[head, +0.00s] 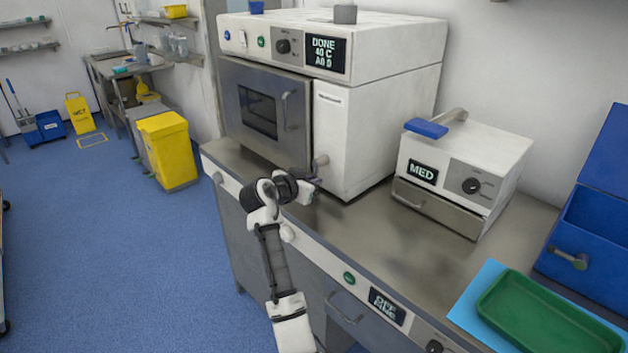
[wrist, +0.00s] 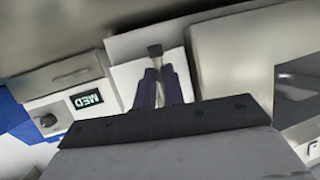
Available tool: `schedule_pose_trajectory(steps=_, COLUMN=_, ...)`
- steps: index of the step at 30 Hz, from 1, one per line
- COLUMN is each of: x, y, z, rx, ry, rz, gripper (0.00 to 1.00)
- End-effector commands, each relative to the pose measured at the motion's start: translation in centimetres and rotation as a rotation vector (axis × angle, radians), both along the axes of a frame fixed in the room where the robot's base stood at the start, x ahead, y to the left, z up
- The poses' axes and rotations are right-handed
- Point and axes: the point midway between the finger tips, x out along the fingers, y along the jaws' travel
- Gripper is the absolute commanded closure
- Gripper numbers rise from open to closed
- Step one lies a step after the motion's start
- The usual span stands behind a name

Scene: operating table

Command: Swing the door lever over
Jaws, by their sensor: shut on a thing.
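The door looks shut, with a window and a vertical bar handle. My gripper (head: 313,183) is at the lever, in front of the lower right corner of the door.
The white oven (head: 365,120) stands on a steel counter (head: 375,235). To the right are a white box marked MED (head: 462,165), a green tray (head: 545,320) on a blue sheet, and a blue bin (head: 595,225). A yellow bin (head: 168,150) stands on the floor at left.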

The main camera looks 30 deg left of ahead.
Motion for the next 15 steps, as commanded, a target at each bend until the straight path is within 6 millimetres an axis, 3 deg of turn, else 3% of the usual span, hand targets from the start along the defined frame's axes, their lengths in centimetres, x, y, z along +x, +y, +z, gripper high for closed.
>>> schedule_pose_trajectory(steps=15, x=-0.02, y=0.03, z=-0.09, rx=-0.071, ry=0.027, rz=-0.001, gripper=1.00)
